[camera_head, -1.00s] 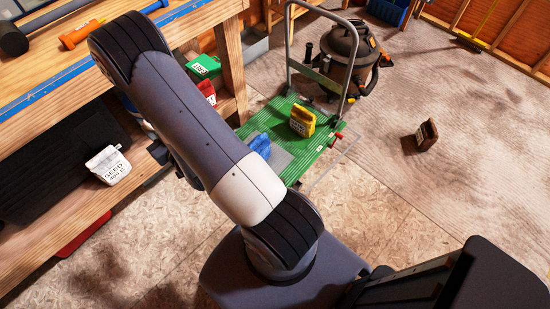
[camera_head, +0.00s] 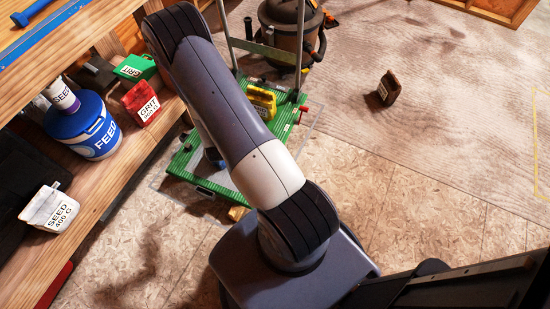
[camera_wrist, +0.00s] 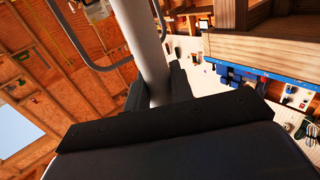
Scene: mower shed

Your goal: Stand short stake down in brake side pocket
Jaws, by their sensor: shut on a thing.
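My gripper (camera_wrist: 158,86) shows in the wrist view, its dark fingers shut around a thick pale grey round bar (camera_wrist: 143,40), which looks like the short stake. The bar runs up out of the picture, so its ends are hidden. In the head view my arm hides the gripper and the stake. The green slatted cart (camera_head: 203,184) stands beyond and partly under my arm, with a grey hoop handle (camera_head: 228,38) at its far end. A red part, perhaps the brake (camera_head: 302,109), sticks out at its right side. I cannot make out the brake side pocket.
A yellow pack (camera_head: 262,99) lies on the cart. A vacuum (camera_head: 290,32) stands behind it. The wooden shelf (camera_head: 108,190) at left holds a blue feed bucket (camera_head: 90,130), a seed bag (camera_head: 50,208) and grit packs. A brown block (camera_head: 388,88) lies on otherwise clear floor at right.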

